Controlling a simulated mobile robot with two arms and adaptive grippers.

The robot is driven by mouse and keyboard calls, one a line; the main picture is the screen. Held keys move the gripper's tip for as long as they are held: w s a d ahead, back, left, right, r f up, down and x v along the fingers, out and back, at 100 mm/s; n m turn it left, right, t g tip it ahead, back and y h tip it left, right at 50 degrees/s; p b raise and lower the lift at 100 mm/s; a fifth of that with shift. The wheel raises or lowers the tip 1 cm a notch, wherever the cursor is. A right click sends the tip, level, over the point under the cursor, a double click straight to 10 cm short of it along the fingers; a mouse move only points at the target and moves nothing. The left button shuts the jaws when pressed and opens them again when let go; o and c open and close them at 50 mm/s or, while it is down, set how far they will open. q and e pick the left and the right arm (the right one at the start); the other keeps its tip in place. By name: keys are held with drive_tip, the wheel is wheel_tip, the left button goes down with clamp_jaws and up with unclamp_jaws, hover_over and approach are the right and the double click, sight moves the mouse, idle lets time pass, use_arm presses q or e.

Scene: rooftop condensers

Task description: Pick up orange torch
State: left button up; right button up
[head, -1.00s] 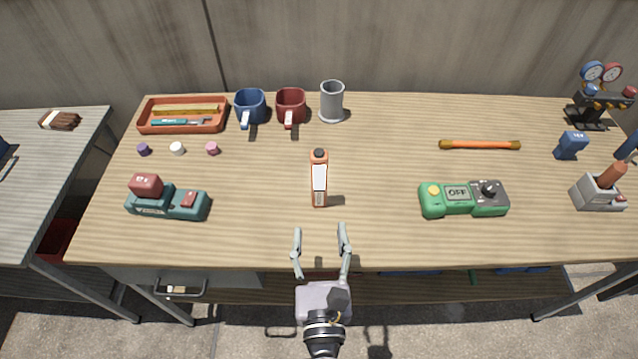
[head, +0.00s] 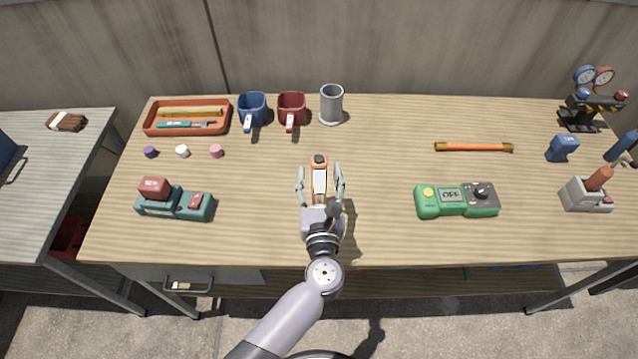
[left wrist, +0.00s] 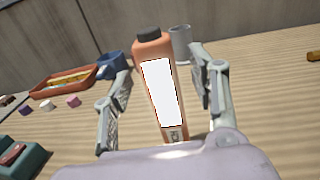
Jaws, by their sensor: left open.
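The orange torch (head: 319,174) has a dark cap and a long white panel, and sits near the middle of the wooden bench. My left gripper (head: 320,176) is open, with one finger on each side of the torch. In the left wrist view the torch (left wrist: 158,80) stands between the two spread fingers (left wrist: 160,85), with a visible gap on both sides. The torch's near end is partly hidden by the gripper body. My right gripper is not in view.
A grey cup (head: 331,105), a red mug (head: 291,108) and a blue mug (head: 252,109) stand behind. A green meter (head: 457,200) lies to the right and a teal device (head: 174,202) to the left. Bench surface around the torch is clear.

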use_arm(q)
drive_tip(key=shift+w, duration=1.05)
drive_tip(key=shift+s, duration=0.1)
clamp_jaws()
